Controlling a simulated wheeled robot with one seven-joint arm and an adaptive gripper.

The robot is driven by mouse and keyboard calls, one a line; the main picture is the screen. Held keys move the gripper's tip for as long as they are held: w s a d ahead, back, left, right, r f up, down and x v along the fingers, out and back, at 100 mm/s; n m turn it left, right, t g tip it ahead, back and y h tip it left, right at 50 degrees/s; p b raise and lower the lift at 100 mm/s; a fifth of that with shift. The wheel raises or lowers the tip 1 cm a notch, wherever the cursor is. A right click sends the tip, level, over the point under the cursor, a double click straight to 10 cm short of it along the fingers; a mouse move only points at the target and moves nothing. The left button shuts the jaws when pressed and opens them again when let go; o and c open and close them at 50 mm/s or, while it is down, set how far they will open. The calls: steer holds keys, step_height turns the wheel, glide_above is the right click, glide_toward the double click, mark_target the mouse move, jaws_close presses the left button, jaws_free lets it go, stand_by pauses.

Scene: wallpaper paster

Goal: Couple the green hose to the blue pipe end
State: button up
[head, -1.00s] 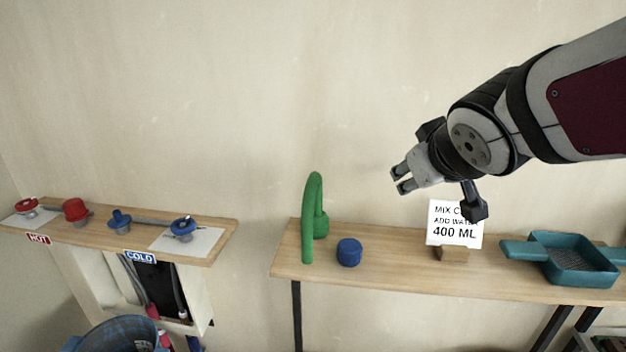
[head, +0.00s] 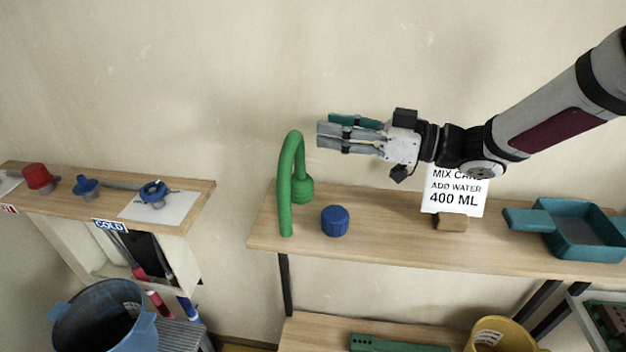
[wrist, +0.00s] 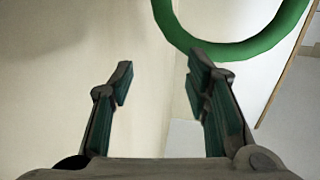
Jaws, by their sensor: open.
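The green hose (head: 288,185) stands as an upright arch at the left end of the right shelf, with a wider green end (head: 302,190) on its right leg. Its curve also shows in the wrist view (wrist: 235,46), beyond the fingers and toward the right. A blue pipe end (head: 86,186) sticks up from the left shelf, behind the COLD label. My gripper (head: 322,136) is open and empty, pointing left, just right of the hose's top and apart from it. In the wrist view the two fingers (wrist: 158,82) are spread with nothing between them.
A ribbed blue cap (head: 335,221) stands right of the hose. A red cap (head: 38,177) and a blue valve (head: 154,193) are on the left shelf. A sign (head: 455,197) and a teal tray (head: 521,218) are farther right. A gap separates the shelves; a blue bucket (head: 70,305) is below.

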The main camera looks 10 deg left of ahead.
glide_toward(300, 157)
steer(key=w+a, duration=0.1)
steer(key=a, duration=0.3)
steer(key=shift+w+a+f+p, duration=0.15)
steer(key=shift+w+a+p, duration=0.15)
steer(key=shift+a, duration=0.75)
steer(key=shift+w+a+f+p, duration=0.1)
steer(key=shift+w+a+p, duration=0.15)
steer(key=shift+a, duration=0.8)
steer(key=shift+w+a+f+p, duration=0.15)
steer(key=shift+a+p, duration=0.2)
steer(key=shift+a, duration=0.7)
jaws_close()
